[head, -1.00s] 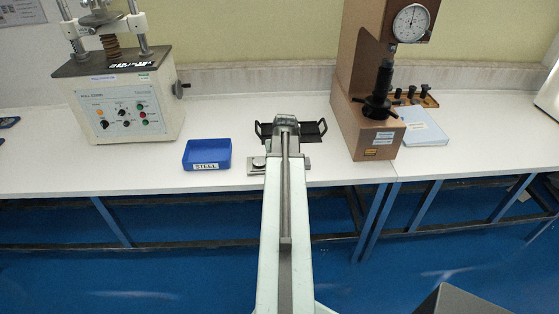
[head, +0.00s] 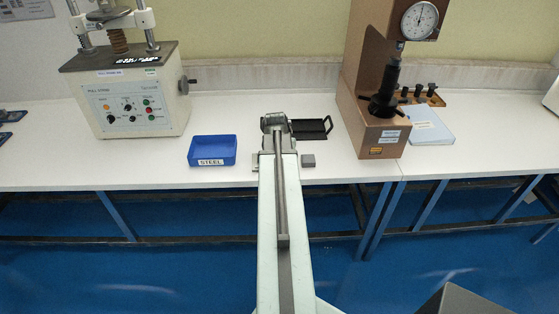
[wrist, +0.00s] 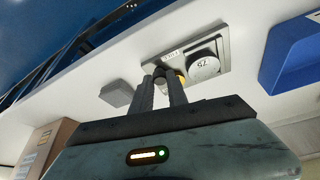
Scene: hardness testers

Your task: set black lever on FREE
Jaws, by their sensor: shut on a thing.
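In the wrist view, the black lever (wrist: 159,74) shows as a dark round end between the fingertips of my gripper (wrist: 160,84). My gripper is shut on it. The lever is at a grey plate (wrist: 222,45) with a small white label (wrist: 172,53), whose word is too small to read surely. A round metal piece with marks (wrist: 204,65) sits on the plate, right of the fingers. A bit of yellow shows just behind the right finger. In the head view, my gripper (head: 274,121) hides the lever and most of the plate (head: 256,164).
A small grey block (head: 308,160) lies right of my arm. A blue STEEL tray (head: 212,151) is to the left, and a black handled tray (head: 310,132) behind. A brown tester (head: 377,135) stands right, a pull tester (head: 130,110) left.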

